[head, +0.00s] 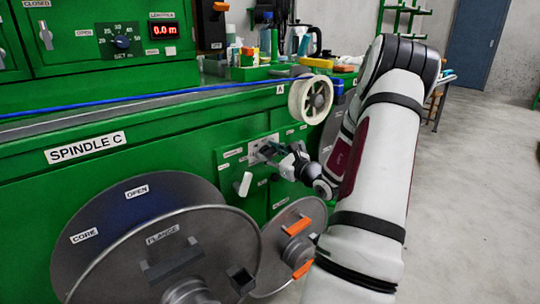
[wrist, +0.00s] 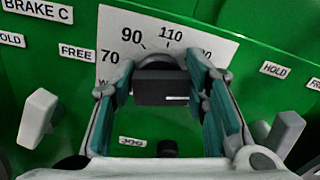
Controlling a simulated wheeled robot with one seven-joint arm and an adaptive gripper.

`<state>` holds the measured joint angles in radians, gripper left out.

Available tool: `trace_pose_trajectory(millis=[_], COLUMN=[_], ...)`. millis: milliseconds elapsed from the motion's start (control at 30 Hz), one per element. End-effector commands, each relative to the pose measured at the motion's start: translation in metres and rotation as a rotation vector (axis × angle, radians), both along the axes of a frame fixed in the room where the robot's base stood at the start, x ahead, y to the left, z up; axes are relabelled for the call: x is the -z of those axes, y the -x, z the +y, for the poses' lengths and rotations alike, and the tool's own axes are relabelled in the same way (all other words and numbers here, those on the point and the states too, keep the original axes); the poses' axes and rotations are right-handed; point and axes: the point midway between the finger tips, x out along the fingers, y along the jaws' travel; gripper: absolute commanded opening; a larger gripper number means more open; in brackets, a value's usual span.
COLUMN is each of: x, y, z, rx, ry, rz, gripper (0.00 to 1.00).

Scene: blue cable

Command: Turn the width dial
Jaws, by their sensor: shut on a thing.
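The width dial is a dark knob (wrist: 163,86) in the middle of the wrist view. It sits in front of a white scale plate (wrist: 185,38) that shows 70, 90, 110 and a partly hidden number to the right. A short white mark shows on the right half of the knob's face. My gripper (wrist: 165,98) has its two teal-padded fingers on either side of the knob, shut on it. In the head view my gripper (head: 268,151) reaches the green panel's plate, and its fingers hide most of the dial.
A black knob labelled JOG (wrist: 167,148) is below. In the head view, large grey reels (head: 150,240) stand in front of the panel. A blue cable (head: 150,98) runs along the bench top.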

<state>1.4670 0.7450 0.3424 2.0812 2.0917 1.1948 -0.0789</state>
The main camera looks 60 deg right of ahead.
Motion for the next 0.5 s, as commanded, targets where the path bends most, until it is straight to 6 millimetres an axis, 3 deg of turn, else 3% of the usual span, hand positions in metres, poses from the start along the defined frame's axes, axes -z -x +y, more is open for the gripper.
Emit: trace_pose_trajectory(millis=[500], x=[0.0027], y=[-0.0002], z=[0.0017], rx=[0.005], ry=[0.382], rz=[0.089], gripper=[0.13])
